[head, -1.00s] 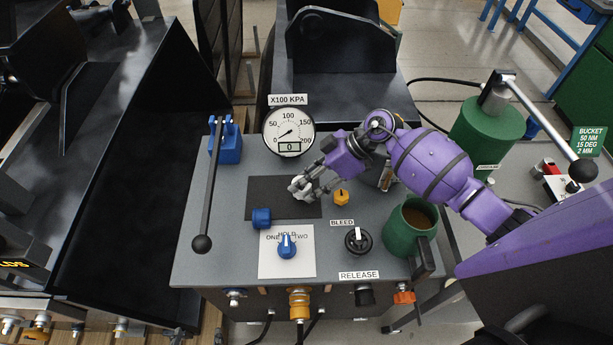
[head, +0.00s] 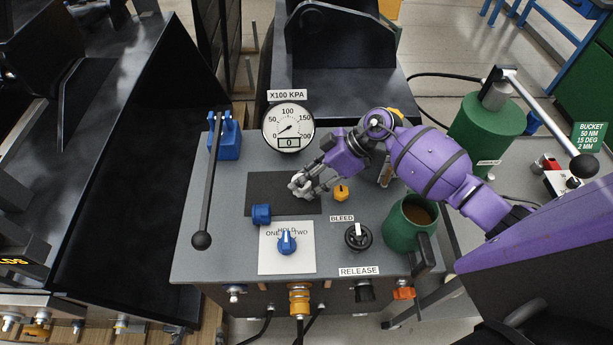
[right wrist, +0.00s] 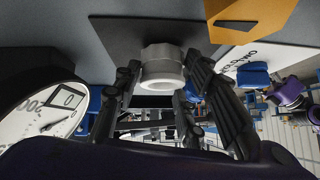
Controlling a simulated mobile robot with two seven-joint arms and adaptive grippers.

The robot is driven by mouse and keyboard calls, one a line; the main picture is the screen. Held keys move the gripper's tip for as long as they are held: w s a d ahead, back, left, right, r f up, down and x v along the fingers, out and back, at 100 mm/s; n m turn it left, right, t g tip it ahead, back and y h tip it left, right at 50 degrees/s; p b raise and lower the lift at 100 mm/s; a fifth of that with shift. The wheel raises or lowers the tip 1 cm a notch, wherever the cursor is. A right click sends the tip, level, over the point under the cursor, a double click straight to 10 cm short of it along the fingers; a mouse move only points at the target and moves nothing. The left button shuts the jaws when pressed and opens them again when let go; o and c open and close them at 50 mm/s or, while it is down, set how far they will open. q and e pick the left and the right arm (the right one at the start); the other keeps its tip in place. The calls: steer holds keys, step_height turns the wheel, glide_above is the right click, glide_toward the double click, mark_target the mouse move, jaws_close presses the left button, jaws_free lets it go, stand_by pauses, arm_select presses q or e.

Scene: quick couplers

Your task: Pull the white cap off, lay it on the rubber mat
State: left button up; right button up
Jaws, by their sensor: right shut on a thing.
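The white cap (right wrist: 162,68) sits between the fingers of my right gripper (right wrist: 160,98) in the right wrist view. In the head view the right gripper (head: 301,188) is shut on it at the dark rubber mat (head: 264,186), and the fingers mostly hide the cap. The mat (right wrist: 120,38) also shows right behind the cap in the wrist view. I cannot tell whether the cap touches the mat. My left gripper is not in view.
A blue cap (head: 261,214) stands at the mat's front edge and a yellow cap (head: 341,193) right of the mat. The gauge (head: 288,128) is behind. A black lever (head: 208,190) stands left. A blue knob (head: 287,243), a black bleed knob (head: 358,237) and a green mug (head: 405,228) are in front.

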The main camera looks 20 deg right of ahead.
steer(key=shift+f, duration=0.2)
steer(key=o, duration=1.3)
step_height(320, 180, up, 10)
